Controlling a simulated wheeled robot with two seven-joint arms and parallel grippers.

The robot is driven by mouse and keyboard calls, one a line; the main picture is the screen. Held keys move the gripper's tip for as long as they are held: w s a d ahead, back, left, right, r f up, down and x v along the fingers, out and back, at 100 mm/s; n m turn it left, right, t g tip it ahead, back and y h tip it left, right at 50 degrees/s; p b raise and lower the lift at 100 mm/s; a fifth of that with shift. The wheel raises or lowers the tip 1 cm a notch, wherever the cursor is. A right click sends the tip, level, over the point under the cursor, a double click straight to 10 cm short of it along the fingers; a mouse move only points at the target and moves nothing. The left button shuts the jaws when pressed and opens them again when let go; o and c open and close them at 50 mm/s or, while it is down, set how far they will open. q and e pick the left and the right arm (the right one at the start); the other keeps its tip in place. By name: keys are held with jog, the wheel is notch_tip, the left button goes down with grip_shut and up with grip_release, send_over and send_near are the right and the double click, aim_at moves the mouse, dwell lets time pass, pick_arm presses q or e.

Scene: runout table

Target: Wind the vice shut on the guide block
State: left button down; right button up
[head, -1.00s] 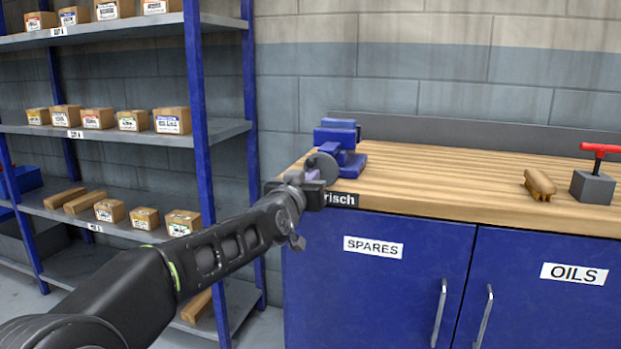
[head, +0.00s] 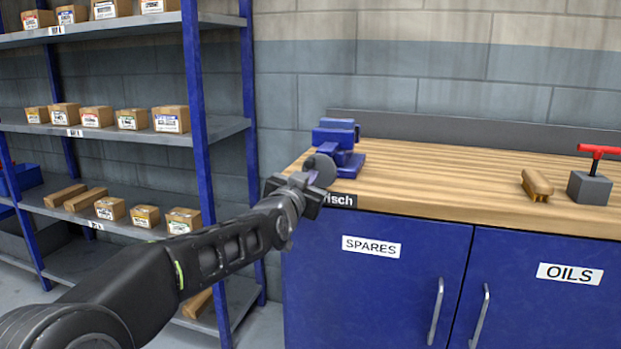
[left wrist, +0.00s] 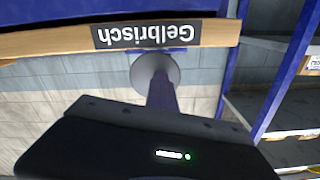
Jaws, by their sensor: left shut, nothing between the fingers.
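The blue vice (head: 337,140) stands on the left end of the wooden bench top. A grey round disc (head: 320,168) shows at its near left side. In the left wrist view the disc (left wrist: 140,72) hangs by the bench edge, with a purple bar (left wrist: 161,96) running from it toward my gripper. My left gripper (head: 312,194) is at the bench's left corner, right by the disc and bar, shut with nothing held. Its fingertips are hard to make out, and I cannot tell whether they touch the bar. I cannot make out a guide block in the vice. My right gripper is out of view.
A wooden-backed brush (head: 537,184) and a grey block with a red T-handle (head: 590,187) sit on the bench (head: 440,180) to the right. Between them and the vice the top is clear. A blue shelf rack (head: 203,150) with small boxes stands close on the left.

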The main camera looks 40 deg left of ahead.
pick_arm(q)
jog(key=m+p, duration=0.1)
jog(key=m, duration=0.2)
jog(key=shift+r+p, duration=0.1)
jog(key=shift+p, duration=0.2)
jog(key=m+p, duration=0.1)
jog(key=m, duration=0.2)
jog(key=shift+r+m, duration=0.15)
jog(key=shift+m, duration=0.15)
